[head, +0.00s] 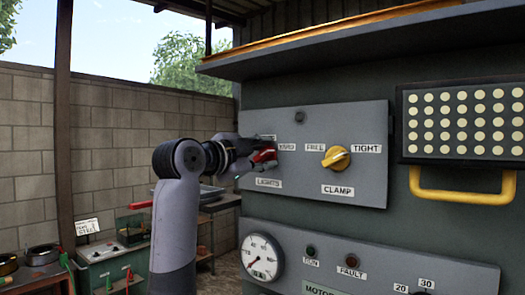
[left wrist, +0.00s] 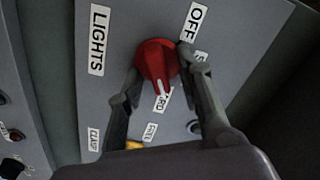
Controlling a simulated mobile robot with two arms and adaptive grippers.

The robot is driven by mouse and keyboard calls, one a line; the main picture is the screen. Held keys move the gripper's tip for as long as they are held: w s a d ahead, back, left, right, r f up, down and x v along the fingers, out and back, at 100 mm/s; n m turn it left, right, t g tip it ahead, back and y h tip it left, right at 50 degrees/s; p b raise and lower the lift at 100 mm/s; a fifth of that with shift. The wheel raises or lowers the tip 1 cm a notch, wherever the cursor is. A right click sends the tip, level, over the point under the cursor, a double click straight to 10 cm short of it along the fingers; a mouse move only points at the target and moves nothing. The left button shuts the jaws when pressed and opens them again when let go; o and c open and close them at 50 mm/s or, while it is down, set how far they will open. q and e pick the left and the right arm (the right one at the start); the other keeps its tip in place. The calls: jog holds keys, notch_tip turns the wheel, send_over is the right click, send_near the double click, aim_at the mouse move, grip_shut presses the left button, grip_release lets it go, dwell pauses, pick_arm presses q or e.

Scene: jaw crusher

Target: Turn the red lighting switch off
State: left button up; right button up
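The red lighting switch (head: 264,156) is a round knob on the grey upper panel, above the LIGHTS label. In the left wrist view the red switch (left wrist: 157,60) shows its white pointer line aimed down toward the partly hidden YARD label, away from the OFF label (left wrist: 194,22). My left gripper (head: 255,160) is at the switch, partly covering it in the head view. In the left wrist view the left gripper's fingers (left wrist: 159,68) stand on both sides of the knob and appear to touch it. My right gripper is not in view.
A yellow CLAMP knob (head: 336,157) sits to the right on the same panel (head: 300,188). Below are a round gauge (head: 262,257) and indicator lamps. A yellow handle (head: 462,190) sticks out at right. A cluttered bench (head: 110,265) stands at lower left.

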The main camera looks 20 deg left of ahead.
pick_arm(q)
jog(key=shift+c, duration=0.2)
grip_shut()
dwell(0.6)
jog(key=n+b, duration=0.1)
jog(key=n, duration=0.4)
jog(key=shift+w+a+n, duration=0.1)
jog(key=shift+a+n, duration=0.05)
jog(key=shift+n, duration=0.25)
jog(key=n+b, duration=0.1)
jog(key=n, duration=0.4)
jog(key=shift+a+r, duration=0.1)
jog(key=shift+a, duration=0.05)
jog(key=n, duration=0.3)
jog(key=n+b, duration=0.1)
jog(key=n, duration=0.2)
jog(key=shift+w+a+n, duration=0.15)
jog(key=shift+a+n, duration=0.05)
jog(key=shift+n, duration=0.1)
jog(key=n, duration=0.3)
jog(key=n+b, duration=0.1)
jog(key=n, duration=0.2)
jog(key=shift+a+f, duration=0.2)
jog(key=shift+n, duration=0.4)
